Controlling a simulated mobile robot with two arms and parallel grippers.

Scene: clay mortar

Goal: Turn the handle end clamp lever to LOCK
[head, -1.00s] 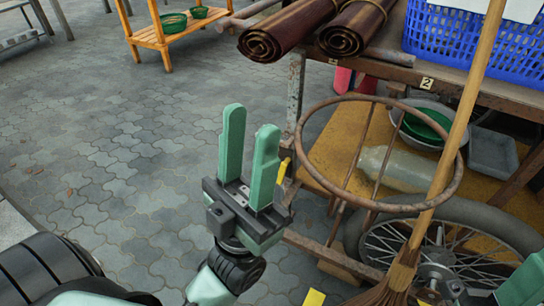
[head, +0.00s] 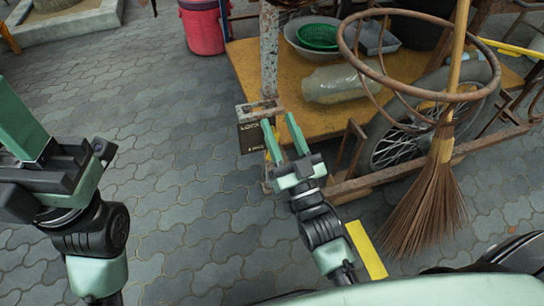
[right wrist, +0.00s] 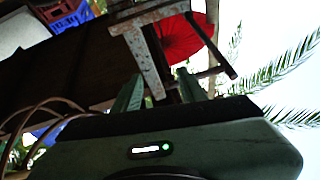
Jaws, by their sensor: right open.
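A rusty metal clamp bracket (head: 258,112) sits on the upright post at the cart's near left corner. A dark plate below it (head: 250,137) bears lettering that seems to read LOCK. My right gripper (head: 280,121) is open, its fingertips at the bracket, just right of the plate. In the right wrist view, the open fingers (right wrist: 161,88) stand either side of the worn, pale bracket metal (right wrist: 152,60). A dark rod, perhaps the lever (right wrist: 212,45), slants right of them; contact cannot be told. My left gripper (head: 20,128) is at the far left, one finger showing.
A wooden cart shelf (head: 240,62) holds a clear bottle (head: 340,82) and basins. A rusty ring (head: 425,95), a broom (head: 425,200) and a spoked wheel (head: 395,145) stand right of my right gripper.

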